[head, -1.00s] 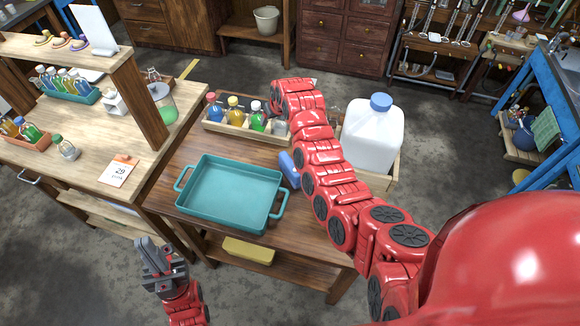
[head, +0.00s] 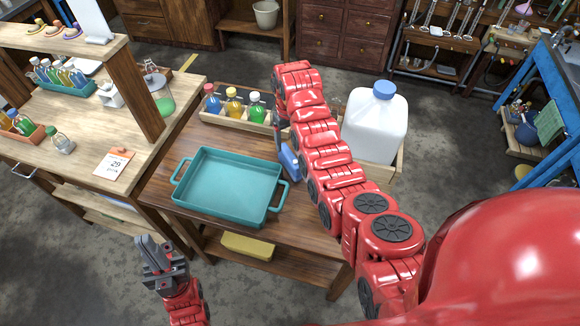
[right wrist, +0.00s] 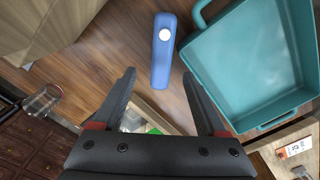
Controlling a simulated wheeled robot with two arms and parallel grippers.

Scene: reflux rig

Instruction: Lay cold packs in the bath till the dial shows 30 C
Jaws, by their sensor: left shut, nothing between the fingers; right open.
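A blue, elongated object with a round white face (right wrist: 163,45) lies on the wooden table, close to the teal tray; in the head view this blue object (head: 290,162) shows right of the tray, partly behind my right arm. I cannot tell whether it is a cold pack or the dial, and no reading is legible. The teal two-handled tray (head: 228,184), perhaps the bath, is empty. My right gripper (right wrist: 158,75) is open above the table, its fingers either side of the blue object's near end in the picture, apparently not touching. My left gripper (head: 149,243) is shut and empty, left of the table's front.
A wooden rack of bottles (head: 236,118) stands behind the tray. A large white jug (head: 375,125) sits in a crate at right. A yellow block (head: 247,246) is on the lower shelf. A card reading 29 (head: 115,163) lies on the left bench.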

